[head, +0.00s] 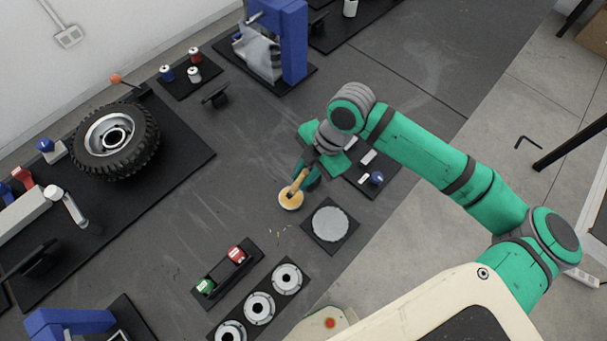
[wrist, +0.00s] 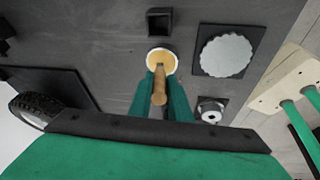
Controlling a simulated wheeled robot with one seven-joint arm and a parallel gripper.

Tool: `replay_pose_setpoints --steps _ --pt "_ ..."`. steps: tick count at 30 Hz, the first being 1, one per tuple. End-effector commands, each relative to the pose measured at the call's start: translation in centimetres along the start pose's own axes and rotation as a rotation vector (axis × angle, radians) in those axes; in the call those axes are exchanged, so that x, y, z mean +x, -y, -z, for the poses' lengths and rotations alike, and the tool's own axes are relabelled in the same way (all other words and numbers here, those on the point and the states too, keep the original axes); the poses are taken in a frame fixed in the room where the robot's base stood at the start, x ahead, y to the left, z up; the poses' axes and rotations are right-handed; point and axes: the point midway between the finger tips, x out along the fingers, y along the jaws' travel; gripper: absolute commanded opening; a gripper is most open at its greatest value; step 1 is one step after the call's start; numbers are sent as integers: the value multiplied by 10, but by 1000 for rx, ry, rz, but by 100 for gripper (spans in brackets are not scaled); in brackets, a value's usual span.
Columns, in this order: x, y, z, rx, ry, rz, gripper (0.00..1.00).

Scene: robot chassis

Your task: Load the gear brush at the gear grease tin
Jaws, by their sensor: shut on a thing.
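My gripper (head: 308,176) is shut on the gear brush's wooden handle (head: 299,181). In the wrist view, the handle (wrist: 159,92) stands between the two teal fingers (wrist: 163,82). The gear grease tin (head: 291,202) is a small round tin with a pale rim and amber contents on the dark bench. It also shows in the wrist view (wrist: 161,55), just beyond the fingertips. The brush's lower end overlaps the tin's opening in both views. The bristles are hidden, and I cannot tell how deep they reach.
A pale toothed disc (head: 331,224) lies on a dark mat right of the tin. A rack with red and green items (head: 235,256) and a tray of round metal parts (head: 259,307) lie in front. The bench left of the tin is clear.

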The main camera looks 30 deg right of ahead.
Motion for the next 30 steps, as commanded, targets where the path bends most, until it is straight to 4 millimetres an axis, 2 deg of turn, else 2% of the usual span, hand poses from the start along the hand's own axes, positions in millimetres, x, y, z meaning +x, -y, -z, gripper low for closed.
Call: replay_pose_setpoints --steps 30 --pt "9 1 -4 1 0 0 0"
